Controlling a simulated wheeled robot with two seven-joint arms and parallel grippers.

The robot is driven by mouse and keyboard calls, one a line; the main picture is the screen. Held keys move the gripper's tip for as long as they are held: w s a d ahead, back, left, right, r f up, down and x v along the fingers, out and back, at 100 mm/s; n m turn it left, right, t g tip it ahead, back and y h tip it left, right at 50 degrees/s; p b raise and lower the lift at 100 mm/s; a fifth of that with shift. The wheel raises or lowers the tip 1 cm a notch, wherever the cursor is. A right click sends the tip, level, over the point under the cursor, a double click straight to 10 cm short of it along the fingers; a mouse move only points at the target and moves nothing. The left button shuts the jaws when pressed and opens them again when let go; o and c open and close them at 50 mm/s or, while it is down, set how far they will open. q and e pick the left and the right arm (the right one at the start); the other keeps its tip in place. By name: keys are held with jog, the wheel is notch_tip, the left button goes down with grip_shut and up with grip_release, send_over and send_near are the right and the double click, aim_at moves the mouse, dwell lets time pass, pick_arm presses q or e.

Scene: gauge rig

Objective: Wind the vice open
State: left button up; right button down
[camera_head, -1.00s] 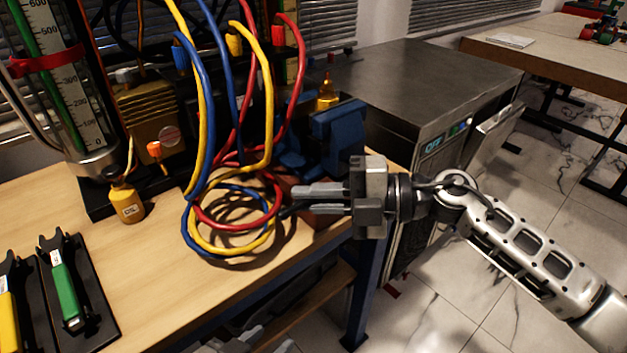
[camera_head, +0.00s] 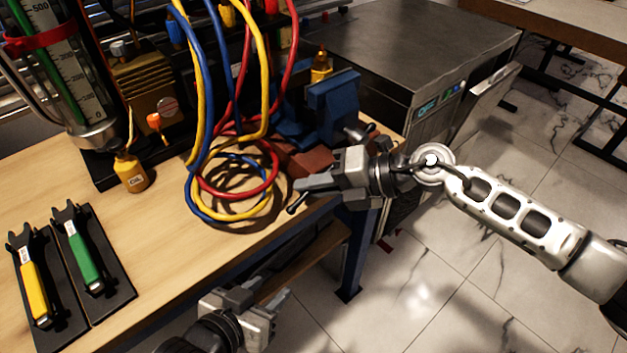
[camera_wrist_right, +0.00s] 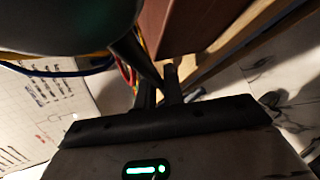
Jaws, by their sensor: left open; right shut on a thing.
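The blue vice (camera_head: 333,104) stands at the bench's right corner, above a red-brown block (camera_head: 309,162). Its dark handle bar (camera_head: 295,207) shows a ball end below my right fingertips. Another dark knobbed end (camera_head: 366,130) shows above the wrist; my gripper hides what lies between. My right gripper (camera_head: 308,184) is shut on the handle bar, its fingers pointing left. In the right wrist view a dark rod (camera_wrist_right: 138,55) runs down to the fingers (camera_wrist_right: 162,92); the exact grip is dark. My left gripper (camera_head: 262,300) is open and empty, low in front of the bench.
Looped red, yellow and blue hoses (camera_head: 235,190) hang close left of my right fingers. Open floor lies right of the bench.

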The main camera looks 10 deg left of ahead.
jog(key=shift+w+a+r, duration=0.1)
jog(key=shift+a+r, duration=0.05)
jog(key=c, duration=1.9)
grip_release()
jog(key=o, duration=0.4)
jog(key=shift+w+a, duration=0.1)
jog(key=shift+a, duration=0.1)
jog(key=shift+d, duration=0.1)
jog(key=shift+d, duration=0.1)
jog(key=shift+d, duration=0.25)
jog(key=b+v, duration=0.1)
jog(key=v, duration=1.4)
